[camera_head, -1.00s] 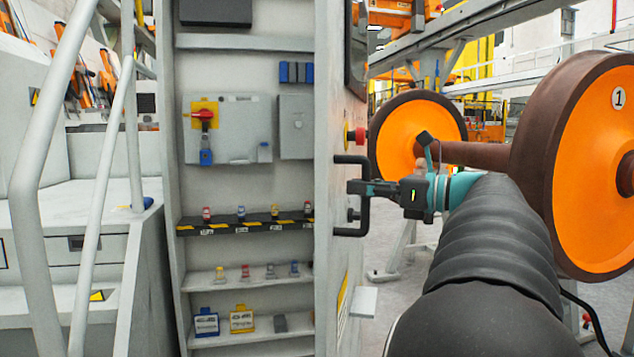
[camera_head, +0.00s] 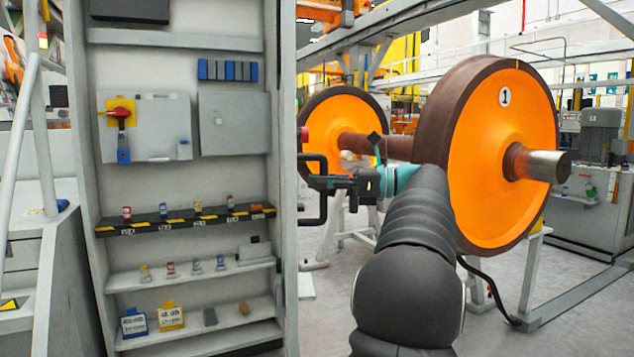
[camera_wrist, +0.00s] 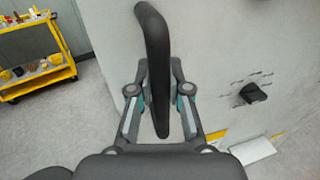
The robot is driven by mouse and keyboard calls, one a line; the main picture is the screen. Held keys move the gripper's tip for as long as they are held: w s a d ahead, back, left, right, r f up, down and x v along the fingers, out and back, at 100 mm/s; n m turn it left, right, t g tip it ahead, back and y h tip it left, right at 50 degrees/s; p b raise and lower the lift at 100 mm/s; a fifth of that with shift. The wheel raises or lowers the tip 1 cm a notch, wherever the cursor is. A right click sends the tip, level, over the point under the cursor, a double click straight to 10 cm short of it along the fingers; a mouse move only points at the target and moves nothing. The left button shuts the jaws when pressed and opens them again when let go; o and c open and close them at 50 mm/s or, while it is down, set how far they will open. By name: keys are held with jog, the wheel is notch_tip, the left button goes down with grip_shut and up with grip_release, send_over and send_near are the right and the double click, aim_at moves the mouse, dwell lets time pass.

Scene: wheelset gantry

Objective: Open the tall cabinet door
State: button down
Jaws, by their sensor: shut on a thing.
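The tall cabinet (camera_head: 176,42) stands at the left of the head view, its shelved inside showing. A pale upright panel (camera_head: 288,230), seen nearly edge-on, stands at its right side and appears to be the open door. The door's face (camera_wrist: 225,45) shows in the wrist view. The black bar handle (camera_head: 305,221) sticks out to the right of the panel. My gripper (camera_head: 326,184) is shut around this handle; in the wrist view the handle (camera_wrist: 153,35) runs between both fingers (camera_wrist: 160,98). Most of the door's outer face is hidden in the head view.
The shelves hold small coloured items, and a panel with a red switch (camera_head: 121,112) is inside. A large orange wheelset (camera_head: 485,160) stands right of my arm. A black knob (camera_wrist: 253,93) sits on the door. A yellow cart (camera_wrist: 38,55) shows at upper left.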

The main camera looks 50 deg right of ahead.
jog(key=shift+s+f, duration=0.1)
jog(key=shift+s, duration=0.05)
jog(key=c, duration=1.1)
grip_release()
jog(key=shift+s+d, duration=0.1)
jog(key=v, duration=0.7)
jog(key=shift+s, duration=0.15)
jog(key=shift+d, duration=0.1)
jog(key=shift+c, duration=0.2)
